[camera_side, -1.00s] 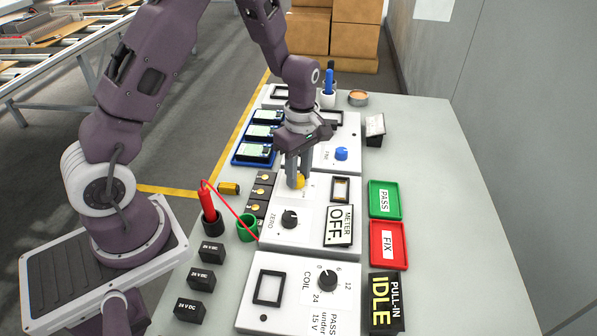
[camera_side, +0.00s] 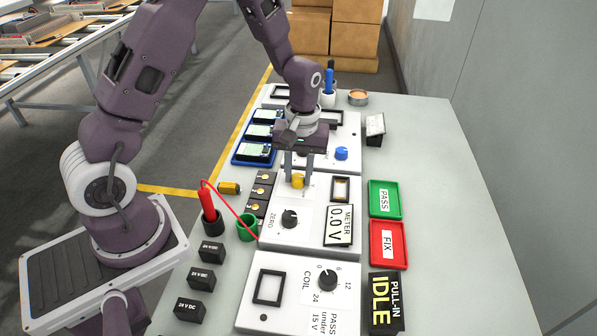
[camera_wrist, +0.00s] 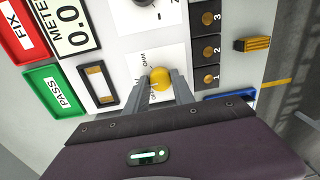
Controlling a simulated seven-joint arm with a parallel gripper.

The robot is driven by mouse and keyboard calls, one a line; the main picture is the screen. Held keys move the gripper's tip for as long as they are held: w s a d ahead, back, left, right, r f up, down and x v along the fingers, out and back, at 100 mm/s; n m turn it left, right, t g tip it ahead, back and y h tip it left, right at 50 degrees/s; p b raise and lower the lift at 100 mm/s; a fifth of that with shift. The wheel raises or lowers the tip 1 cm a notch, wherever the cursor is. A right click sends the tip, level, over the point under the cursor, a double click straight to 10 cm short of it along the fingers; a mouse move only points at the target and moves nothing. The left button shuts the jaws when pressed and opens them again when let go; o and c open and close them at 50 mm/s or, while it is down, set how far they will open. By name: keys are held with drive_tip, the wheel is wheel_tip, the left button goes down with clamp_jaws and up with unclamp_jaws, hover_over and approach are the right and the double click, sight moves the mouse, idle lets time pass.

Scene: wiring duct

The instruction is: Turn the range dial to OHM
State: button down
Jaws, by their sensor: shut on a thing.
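The range dial is a yellow knob (camera_side: 298,181) on the white meter panel (camera_side: 266,208). It also shows in the wrist view (camera_wrist: 160,76), with an OHM label beside it and other marks partly covered by my fingers. My gripper (camera_side: 299,178) points down with its two fingers shut on the yellow dial, one on each side. The dial's pointer cannot be made out. The meter display (camera_side: 339,225) reads 0.0 V and also shows in the wrist view (camera_wrist: 70,22).
A black ZERO knob (camera_side: 289,218) sits nearby on the same panel. Green PASS (camera_side: 385,199) and red FIX (camera_side: 388,243) trays lie to the right. A red probe (camera_side: 208,200) with its lead stands at left. A blue knob (camera_side: 341,153) is behind. The table's right side is clear.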

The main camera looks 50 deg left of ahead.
sight(298, 178)
drive_tip(key=m, duration=1.2)
drive_tip(key=shift+m+t, duration=0.3)
drive_tip(key=shift+m, duration=0.4)
drive_tip(key=c, duration=1.1)
unclamp_jaws()
drive_tip(key=shift+s, duration=0.1)
wheel_tip(298, 178, up, 7)
drive_tip(key=shift+d+r, duration=0.1)
drive_tip(key=shift+d, duration=0.05)
